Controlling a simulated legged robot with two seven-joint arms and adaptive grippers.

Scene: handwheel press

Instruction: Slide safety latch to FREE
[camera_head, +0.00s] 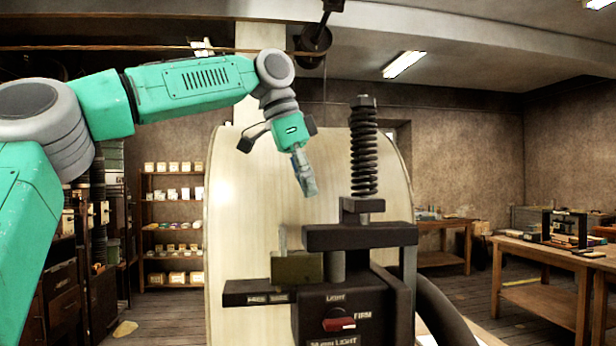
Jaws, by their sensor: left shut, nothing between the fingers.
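The press (360,238) stands in front of me, with a dark coil or screw column rising from its top. An olive-brass block (297,268), which looks like the safety latch, sits at the press's left side above a dark rail (256,293). A thin upright pin stands at its back left. The rail carries small labels too blurred to read surely. My left gripper (307,188) is shut and empty, pointing down above the block and clear of it. My right gripper is out of view.
A dark panel with a red knob (338,324) and the words LIGHT and FIRM is on the press front. A large pale rounded board (235,230) stands behind. Shelves (172,210) are at left. A wooden workbench (540,262) is at right.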

